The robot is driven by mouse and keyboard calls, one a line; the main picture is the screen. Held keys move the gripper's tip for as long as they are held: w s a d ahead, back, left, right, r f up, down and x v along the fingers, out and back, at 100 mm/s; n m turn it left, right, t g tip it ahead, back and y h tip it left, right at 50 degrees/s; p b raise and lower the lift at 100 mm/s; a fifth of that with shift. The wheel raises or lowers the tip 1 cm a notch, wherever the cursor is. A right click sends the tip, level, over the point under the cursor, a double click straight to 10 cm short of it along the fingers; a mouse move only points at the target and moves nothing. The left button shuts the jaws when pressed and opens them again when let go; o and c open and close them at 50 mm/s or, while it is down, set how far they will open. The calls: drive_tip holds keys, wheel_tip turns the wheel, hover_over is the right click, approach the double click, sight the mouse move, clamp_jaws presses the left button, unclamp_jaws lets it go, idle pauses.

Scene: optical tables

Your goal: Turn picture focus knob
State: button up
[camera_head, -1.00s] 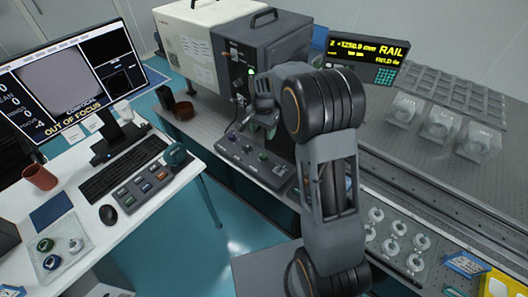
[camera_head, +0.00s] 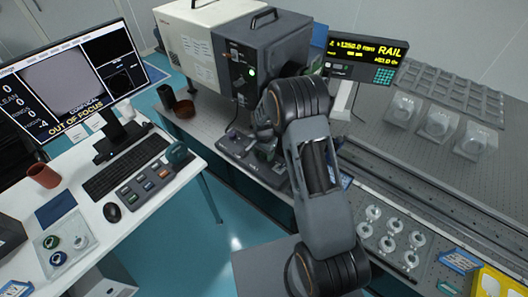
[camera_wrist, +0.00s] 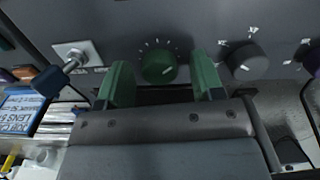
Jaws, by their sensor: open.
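My gripper (camera_wrist: 162,82) is open, its two green fingers on either side of a green knob (camera_wrist: 158,65) with white tick marks around it. The wrist view does not show whether the fingers touch the knob. A dark grey knob (camera_wrist: 246,62) is to the right, and a lever-like control (camera_wrist: 62,74) on a light plate is to the left. In the head view my arm hides much of the low grey control box (camera_head: 237,143). The knob labels are too blurred to read. The monitor (camera_head: 67,90) reads "OUT OF FOCUS".
A large grey and white instrument (camera_head: 268,55) stands behind the control box. The desk at left holds a keyboard (camera_head: 125,168), a button box (camera_head: 150,182) and a red-brown cup (camera_head: 43,175). Round parts (camera_head: 390,240) lie right of my arm. A rail display (camera_head: 363,58) stands behind.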

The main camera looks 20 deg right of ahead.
drive_tip(key=shift+d, duration=0.1)
drive_tip(key=c, duration=0.9)
drive_tip(key=shift+f+n+b, duration=0.1)
drive_tip(key=shift+n+b, duration=0.2)
drive_tip(key=shift+b, duration=0.05)
drive_tip(key=n+b, duration=0.2)
drive_tip(key=n, duration=0.1)
drive_tip(key=n+b, duration=0.3)
drive_tip(key=n, duration=0.3)
drive_tip(key=n+b, duration=0.2)
drive_tip(key=n, duration=0.5)
drive_tip(key=shift+d+n+b, duration=0.1)
drive_tip(key=shift+n+b, duration=0.2)
drive_tip(key=shift+b, duration=0.1)
drive_tip(key=n+b, duration=0.1)
drive_tip(key=n, duration=0.5)
drive_tip(key=shift+w, duration=0.1)
drive_tip(key=shift+r+n, duration=0.2)
drive_tip(key=shift+n, duration=0.2)
